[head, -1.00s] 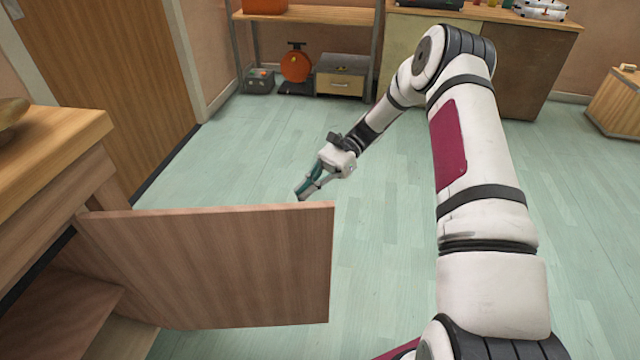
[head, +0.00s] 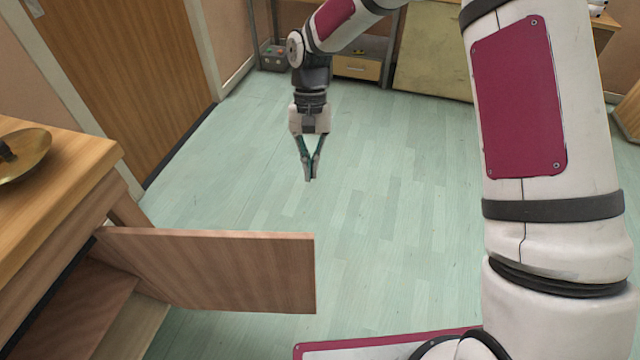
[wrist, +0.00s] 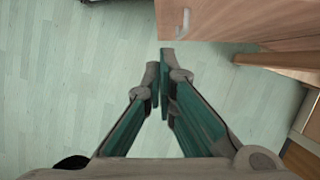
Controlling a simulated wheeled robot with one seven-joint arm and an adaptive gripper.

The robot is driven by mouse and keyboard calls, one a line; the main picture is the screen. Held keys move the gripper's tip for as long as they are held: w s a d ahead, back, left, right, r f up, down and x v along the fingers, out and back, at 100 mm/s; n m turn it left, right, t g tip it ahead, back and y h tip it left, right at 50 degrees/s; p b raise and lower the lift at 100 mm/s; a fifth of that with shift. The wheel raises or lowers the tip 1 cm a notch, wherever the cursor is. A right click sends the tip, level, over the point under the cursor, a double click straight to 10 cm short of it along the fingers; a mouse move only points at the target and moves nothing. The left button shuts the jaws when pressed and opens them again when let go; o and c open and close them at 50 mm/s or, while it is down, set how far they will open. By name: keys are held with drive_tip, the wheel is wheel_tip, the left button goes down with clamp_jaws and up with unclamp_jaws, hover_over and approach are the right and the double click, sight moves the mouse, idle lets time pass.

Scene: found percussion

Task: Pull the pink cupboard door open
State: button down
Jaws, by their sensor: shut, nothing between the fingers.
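The cupboard door (head: 215,272) stands swung out wide from the wooden cupboard (head: 70,215) at the left of the head view. The side I see is plain brown-pink wood, and an inner shelf shows behind it. In the wrist view the door (wrist: 240,22) is at the top right, with a pale bar handle (wrist: 184,24) on its face. My gripper (head: 309,180) is shut and empty above the floor, beyond the door and apart from it. In the wrist view its fingertips (wrist: 164,52) meet just below the handle in the picture, not around it.
A brass dish (head: 22,158) sits on the cupboard top. A brown room door (head: 125,75) is at the back left. A small drawer unit (head: 357,68) and a grey box (head: 274,57) stand at the back. The green floor (head: 400,200) between is clear.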

drive_tip(key=s+f, duration=0.7)
drive_tip(key=f, duration=0.1)
drive_tip(key=shift+s+a+f, duration=0.2)
drive_tip(key=shift+a+f, duration=0.1)
drive_tip(key=shift+a, duration=0.05)
drive_tip(key=s+a+m+y+p, duration=0.1)
drive_tip(key=s+m+p, duration=0.1)
drive_tip(key=s, duration=0.9)
drive_tip(key=shift+m+p, duration=0.3)
drive_tip(key=shift+p, duration=0.55)
drive_tip(key=shift+w+a, duration=0.1)
drive_tip(key=w+d+r, duration=0.3)
drive_tip(key=w+r, duration=0.4)
drive_tip(key=r, duration=0.2)
drive_tip(key=shift+r+p, duration=0.15)
drive_tip(key=shift+p, duration=0.2)
